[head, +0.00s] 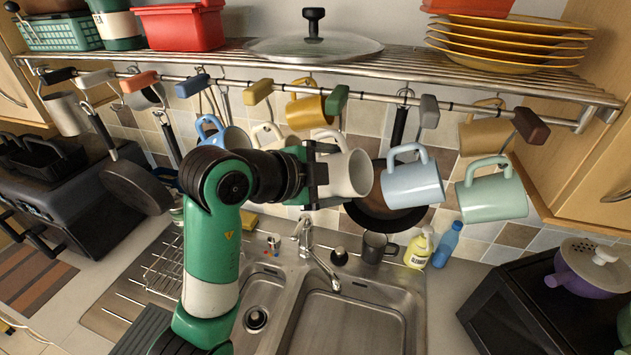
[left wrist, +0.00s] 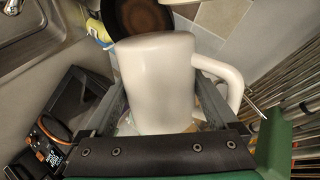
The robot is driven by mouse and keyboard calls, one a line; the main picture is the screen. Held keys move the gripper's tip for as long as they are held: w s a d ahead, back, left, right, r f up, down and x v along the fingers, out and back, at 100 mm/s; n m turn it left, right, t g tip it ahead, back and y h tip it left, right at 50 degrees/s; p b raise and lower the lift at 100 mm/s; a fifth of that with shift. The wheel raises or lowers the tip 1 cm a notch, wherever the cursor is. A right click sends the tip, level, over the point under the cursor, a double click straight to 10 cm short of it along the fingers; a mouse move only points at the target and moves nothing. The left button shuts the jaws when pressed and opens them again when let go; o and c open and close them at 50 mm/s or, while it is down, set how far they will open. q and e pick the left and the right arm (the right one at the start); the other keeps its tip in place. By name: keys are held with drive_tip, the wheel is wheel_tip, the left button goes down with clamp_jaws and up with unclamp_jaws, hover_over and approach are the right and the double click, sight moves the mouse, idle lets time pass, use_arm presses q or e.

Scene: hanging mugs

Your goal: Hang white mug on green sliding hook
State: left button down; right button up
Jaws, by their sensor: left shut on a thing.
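The white mug (head: 352,173) is held in the air in front of the rail, and its handle points up in the head view. My left gripper (head: 318,177) is shut on the mug. In the left wrist view the mug (left wrist: 158,75) fills the space between the fingers, its handle (left wrist: 232,80) at the right. The green sliding hook (head: 337,100) hangs on the rail just above the mug's handle. The handle's top is below the hook; whether they touch, I cannot tell. My right gripper is not in view.
The rail (head: 365,97) carries several coloured hooks. A yellow mug (head: 307,112) hangs at the left, a light blue mug (head: 412,186) and a mint mug (head: 492,195) at the right. A dark pan (head: 388,215) hangs close behind. The sink (head: 350,325) lies below.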

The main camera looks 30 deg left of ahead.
use_arm(q)
drive_tip(key=shift+w, duration=0.25)
drive_tip(key=shift+w+a, duration=0.1)
drive_tip(key=shift+w, duration=0.25)
drive_tip(key=shift+w, duration=0.1)
drive_tip(key=shift+w+f, duration=0.15)
drive_tip(key=shift+w, duration=0.05)
drive_tip(key=shift+w+a+f, duration=0.1)
drive_tip(key=shift+w+f, duration=0.05)
drive_tip(key=shift+w, duration=0.15)
idle(0.3)
drive_tip(key=shift+w+f, duration=0.15)
drive_tip(key=shift+f, duration=0.25)
idle(0.9)
unclamp_jaws()
